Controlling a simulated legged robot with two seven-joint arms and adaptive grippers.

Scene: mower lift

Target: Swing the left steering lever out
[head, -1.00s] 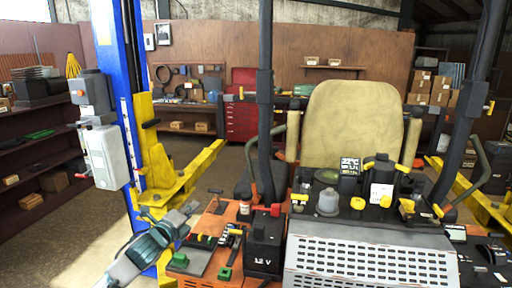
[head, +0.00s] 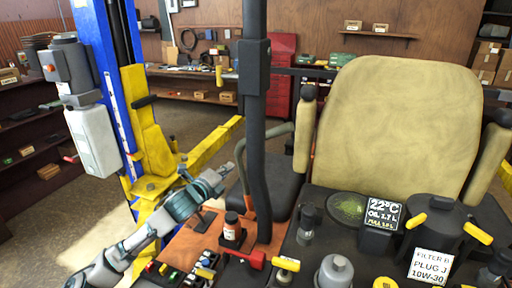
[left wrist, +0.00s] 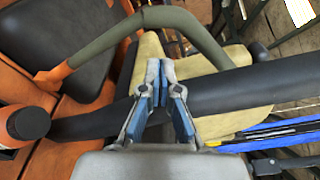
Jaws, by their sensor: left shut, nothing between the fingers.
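The left steering lever, a bent grey-green tube (head: 281,129), stands beside the seat's left side, partly hidden by a black upright post. In the left wrist view the tube (left wrist: 108,42) rises from an orange base and bends over beyond my fingertips. My left gripper (head: 231,168) reaches in from the lower left, beside the lever's lower part. Its fingers (left wrist: 160,78) are closed together and empty, pointing toward the inside of the bend. I see no clear contact with the tube. My right gripper is not in view.
The thick black post (head: 256,130) stands close right of my left gripper. The beige seat (head: 395,125) fills the right.

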